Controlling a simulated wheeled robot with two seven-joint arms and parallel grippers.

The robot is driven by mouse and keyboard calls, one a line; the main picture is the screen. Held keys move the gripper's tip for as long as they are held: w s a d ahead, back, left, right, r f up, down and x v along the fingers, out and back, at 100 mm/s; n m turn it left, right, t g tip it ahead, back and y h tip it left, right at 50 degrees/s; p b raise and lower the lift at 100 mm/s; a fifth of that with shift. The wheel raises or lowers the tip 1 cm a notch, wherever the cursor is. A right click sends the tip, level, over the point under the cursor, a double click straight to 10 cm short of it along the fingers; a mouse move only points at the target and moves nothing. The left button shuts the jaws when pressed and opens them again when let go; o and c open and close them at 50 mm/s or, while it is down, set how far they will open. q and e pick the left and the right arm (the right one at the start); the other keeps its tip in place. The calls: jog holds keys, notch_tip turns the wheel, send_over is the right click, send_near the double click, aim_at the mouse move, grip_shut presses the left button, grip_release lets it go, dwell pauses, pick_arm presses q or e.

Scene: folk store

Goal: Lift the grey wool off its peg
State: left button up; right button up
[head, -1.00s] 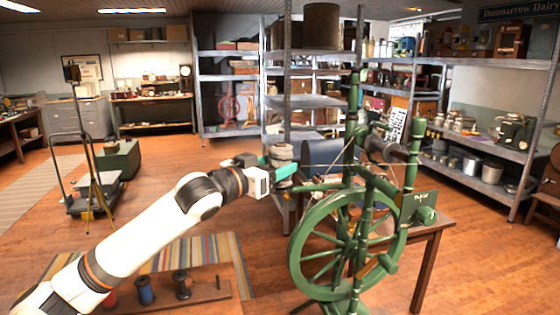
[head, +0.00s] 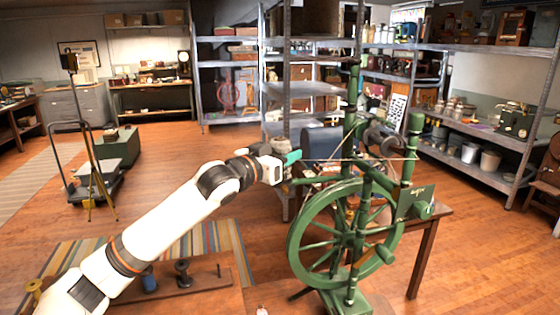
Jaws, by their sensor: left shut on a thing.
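My left gripper (head: 293,157) is up beside the green spinning wheel (head: 350,220), left of its upright post. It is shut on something. Teal shows at its tip, but I cannot make out what it holds. A dark grey spool (head: 183,272) stands upright on a wooden peg rack (head: 205,285) at lower left, well below my left gripper. Beside it are a blue spool (head: 149,279) and a bare peg (head: 219,270). A light grey object (head: 279,146) shows just behind the gripper tip; I cannot tell if it touches. My right gripper is not in view.
A wooden table (head: 437,212) stands behind the wheel. A yellow spool (head: 34,288) is at the lower left, by my arm. Metal shelves (head: 470,150) line the right and back. A trolley (head: 75,190) stands at left. The wooden floor between is mostly open.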

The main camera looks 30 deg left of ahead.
pick_arm(q)
jog(key=shift+r, duration=0.1)
jog(key=shift+r, duration=4.95)
